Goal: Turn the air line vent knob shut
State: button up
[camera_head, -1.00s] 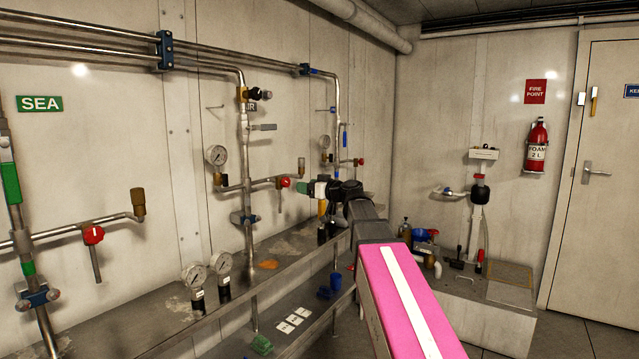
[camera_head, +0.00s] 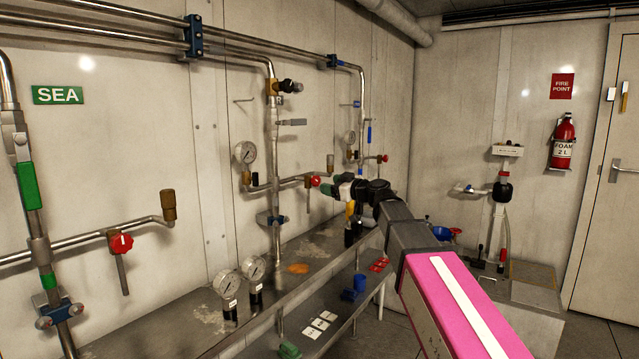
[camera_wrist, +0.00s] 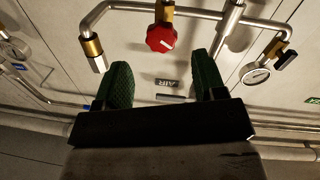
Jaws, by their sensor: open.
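The red knob (camera_head: 315,181) sits on the middle pipe run, at the end of a horizontal branch below a gauge. In the wrist view the red knob (camera_wrist: 161,37) is large, beyond and between the two green fingertips. My gripper (camera_head: 329,188) is just right of the knob in the head view. In the wrist view my gripper (camera_wrist: 164,72) is open and empty, its fingers apart and short of the knob. An upside-down AIR label (camera_wrist: 166,83) shows on the wall between the fingers.
A brass fitting (camera_wrist: 92,48) and a gauge (camera_wrist: 257,74) flank the knob. Another red knob (camera_head: 121,243) is on the SEA line at left, and one (camera_head: 384,158) on the far line. A steel shelf (camera_head: 180,335) with two gauges (camera_head: 226,283) runs below.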

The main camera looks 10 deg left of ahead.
aim_at(318, 182)
jog(key=x, duration=0.7)
jog(key=shift+a, duration=0.2)
jog(key=c, duration=0.9)
